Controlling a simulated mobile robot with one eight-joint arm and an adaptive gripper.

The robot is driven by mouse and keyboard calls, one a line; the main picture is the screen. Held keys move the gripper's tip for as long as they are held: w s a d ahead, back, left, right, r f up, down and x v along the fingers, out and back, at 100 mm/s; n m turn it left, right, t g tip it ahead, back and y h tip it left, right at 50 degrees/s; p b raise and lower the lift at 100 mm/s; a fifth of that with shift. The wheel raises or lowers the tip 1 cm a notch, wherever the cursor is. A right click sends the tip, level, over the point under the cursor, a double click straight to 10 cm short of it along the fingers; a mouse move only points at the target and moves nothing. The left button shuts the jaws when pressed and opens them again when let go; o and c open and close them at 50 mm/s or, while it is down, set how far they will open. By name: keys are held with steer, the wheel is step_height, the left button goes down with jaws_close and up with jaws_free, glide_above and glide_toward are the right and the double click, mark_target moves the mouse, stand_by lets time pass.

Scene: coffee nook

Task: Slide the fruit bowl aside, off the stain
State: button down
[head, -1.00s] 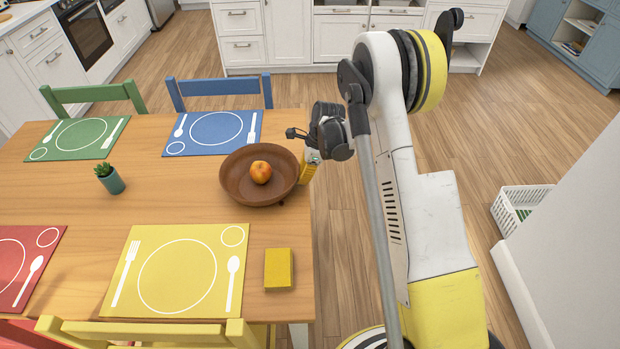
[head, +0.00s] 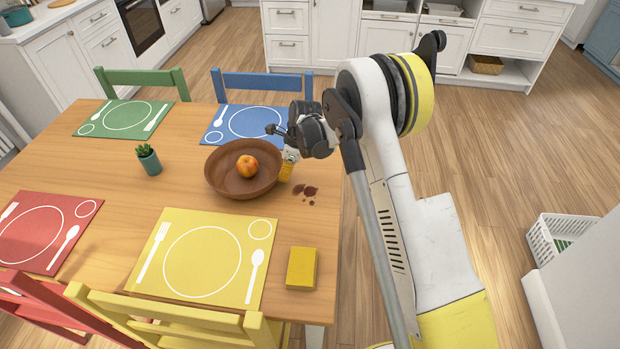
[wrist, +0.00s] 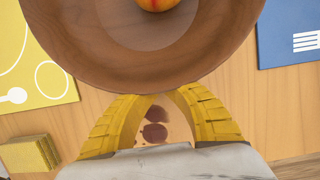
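The brown fruit bowl (head: 222,182) stands upright on the wooden table, with an orange-red fruit (head: 247,166) inside. The dark reddish-brown stain (head: 306,191) lies uncovered on the table to the right of the bowl, a large blot with small drops. My gripper (head: 287,168) is at the bowl's right side. The stain also shows in the wrist view (wrist: 155,132), between the fingers and behind the tips.
A yellow sponge-like block (head: 301,268) lies near the table's right edge. A yellow placemat (head: 245,290) is in front of the bowl, and a blue placemat (head: 285,118) behind it. A potted plant (head: 149,160) stands to the left, with bare table between it and the bowl.

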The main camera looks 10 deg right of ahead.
mark_target(250, 166)
steer(key=w+a, duration=0.1)
steer(key=a, duration=0.2)
steer(key=w+a, duration=0.1)
steer(key=a, duration=0.3)
steer(key=w+a, duration=0.1)
steer(key=a, duration=0.3)
steer(key=shift+w+a, duration=0.1)
steer(key=shift+w, duration=0.2)
